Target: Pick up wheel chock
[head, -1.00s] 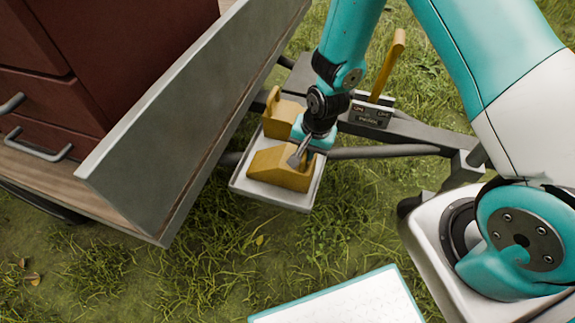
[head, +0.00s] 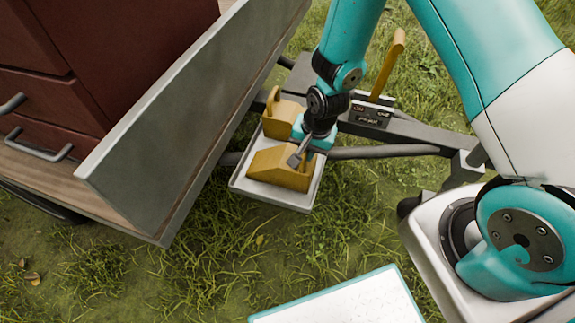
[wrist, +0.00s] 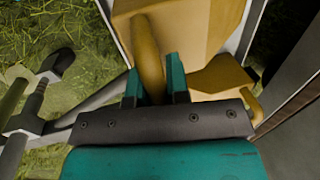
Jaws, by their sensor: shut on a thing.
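Two yellow wheel chocks sit in a small grey tray (head: 240,184) beside the trailer: a near chock (head: 272,168) and a far chock (head: 281,112). My gripper (head: 297,157) is at the near chock. In the wrist view, the teal fingers of my gripper (wrist: 155,82) are shut on the handle of the near chock (wrist: 195,35), one on each side. The far chock (wrist: 222,78) shows to the right of the fingers. In the head view, my wrist partly hides the tray and the handle. The near chock appears to rest in the tray.
The trailer's grey side panel (head: 180,115) rises close to the left of the tray, with a dark red drawer cabinet (head: 110,60) behind it. A yellow lever (head: 388,65) and a small control box (head: 370,114) stand on the drawbar (head: 415,132) to the right. Grass lies in front.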

